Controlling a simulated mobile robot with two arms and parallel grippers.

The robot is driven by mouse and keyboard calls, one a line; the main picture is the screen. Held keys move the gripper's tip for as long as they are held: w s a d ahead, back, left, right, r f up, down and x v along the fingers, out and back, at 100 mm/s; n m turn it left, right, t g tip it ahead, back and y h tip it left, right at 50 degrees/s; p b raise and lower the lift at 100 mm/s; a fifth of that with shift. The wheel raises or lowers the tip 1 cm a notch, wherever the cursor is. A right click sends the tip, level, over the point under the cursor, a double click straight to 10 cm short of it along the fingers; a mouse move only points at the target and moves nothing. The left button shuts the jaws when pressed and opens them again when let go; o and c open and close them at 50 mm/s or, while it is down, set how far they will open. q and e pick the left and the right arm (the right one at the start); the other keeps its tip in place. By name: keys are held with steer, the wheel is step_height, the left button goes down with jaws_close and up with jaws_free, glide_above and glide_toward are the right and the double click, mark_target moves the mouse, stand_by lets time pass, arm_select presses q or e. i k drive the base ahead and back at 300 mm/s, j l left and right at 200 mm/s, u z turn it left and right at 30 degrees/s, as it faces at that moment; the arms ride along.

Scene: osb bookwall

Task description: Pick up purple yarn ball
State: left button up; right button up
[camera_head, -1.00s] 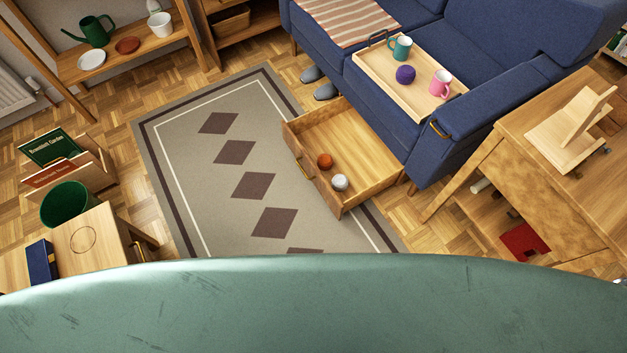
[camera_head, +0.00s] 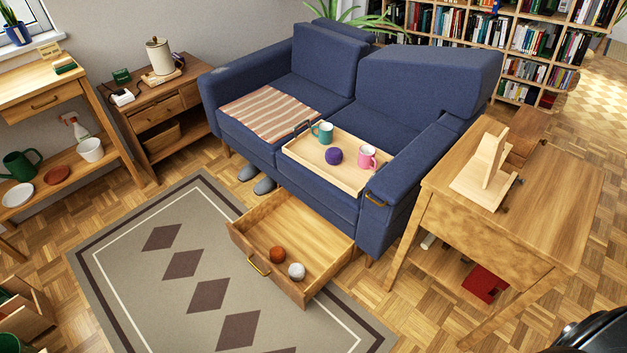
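The purple yarn ball (camera_head: 333,156) sits on a light wooden tray (camera_head: 312,172) on the seat of the blue sofa (camera_head: 425,95). A teal mug (camera_head: 322,132) stands behind it to the left and a pink mug (camera_head: 367,157) to its right. An orange ball (camera_head: 277,254) and a pale grey ball (camera_head: 296,271) lie in the open drawer (camera_head: 310,233) under the sofa. Neither gripper is visible. A dark piece at the lower right corner may be part of me.
A patterned rug (camera_head: 160,285) lies before the sofa. The open drawer juts over it. A wooden side table (camera_head: 545,215) with a wooden stand (camera_head: 486,172) blocks the right side. Grey slippers (camera_head: 264,186) lie by the drawer. A bookshelf (camera_head: 520,45) stands behind.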

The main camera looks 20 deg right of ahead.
mark_target(334, 155)
steer(key=i+j+z, duration=0.15)
steer(key=z, duration=0.3)
steer(key=i+j+z, duration=0.1)
steer(key=j+z, duration=0.15)
steer(key=z, duration=0.2)
